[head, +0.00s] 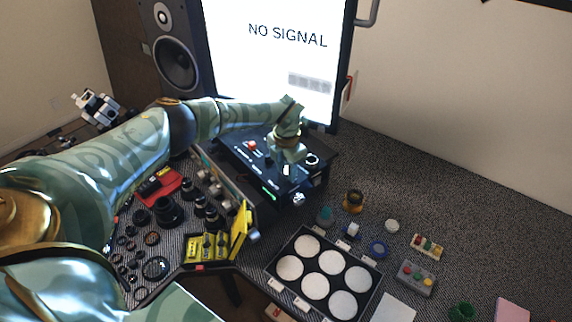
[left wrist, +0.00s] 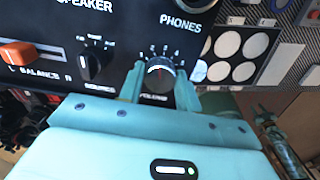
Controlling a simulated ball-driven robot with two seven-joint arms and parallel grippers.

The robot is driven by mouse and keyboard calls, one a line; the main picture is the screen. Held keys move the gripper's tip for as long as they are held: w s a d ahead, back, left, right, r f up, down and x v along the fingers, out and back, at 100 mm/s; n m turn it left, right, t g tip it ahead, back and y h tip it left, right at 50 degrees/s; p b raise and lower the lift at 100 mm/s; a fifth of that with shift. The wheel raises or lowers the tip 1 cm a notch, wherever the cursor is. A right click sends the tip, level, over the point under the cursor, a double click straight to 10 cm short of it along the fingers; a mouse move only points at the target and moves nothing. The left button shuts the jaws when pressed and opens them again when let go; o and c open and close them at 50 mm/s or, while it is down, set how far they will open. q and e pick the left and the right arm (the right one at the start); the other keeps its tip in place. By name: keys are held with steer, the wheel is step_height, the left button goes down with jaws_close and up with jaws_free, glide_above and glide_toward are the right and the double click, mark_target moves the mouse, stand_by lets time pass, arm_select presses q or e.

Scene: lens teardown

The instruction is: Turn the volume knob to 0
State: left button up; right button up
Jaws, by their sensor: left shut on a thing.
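The mark points roughly up in the left wrist view; I cannot read the exact number. My left gripper (left wrist: 160,84) has a finger on each side of the knob and is shut on it. In the head view my left gripper (head: 287,165) reaches down onto the black amplifier (head: 238,152) and hides the knob.
A selector knob (left wrist: 92,62) and an orange balance slider (left wrist: 18,54) lie left of the volume knob. A tray of white discs (head: 276,268) and small parts stand right of the amplifier. A monitor (head: 262,50) stands behind. A yellow rack (head: 240,233) is in front.

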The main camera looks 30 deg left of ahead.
arm_select(q)
steer(key=n, duration=0.1)
steer(key=n+p, duration=0.1)
steer(key=n, duration=0.1)
steer(key=n+p, duration=0.1)
steer(key=shift+w+r+n, duration=0.1)
steer(key=shift+r+n, duration=0.15)
steer(key=shift+n, duration=0.15)
steer(key=n+p, duration=0.1)
steer(key=n, duration=0.2)
steer(key=shift+n+p, duration=0.3)
steer(key=shift+p, duration=0.05)
steer(key=n+p, duration=0.1)
steer(key=n, duration=0.2)
steer(key=shift+n+p, duration=0.7)
steer(key=shift+n, duration=1.2)
steer(key=shift+f, duration=0.1)
steer(key=o, duration=1)
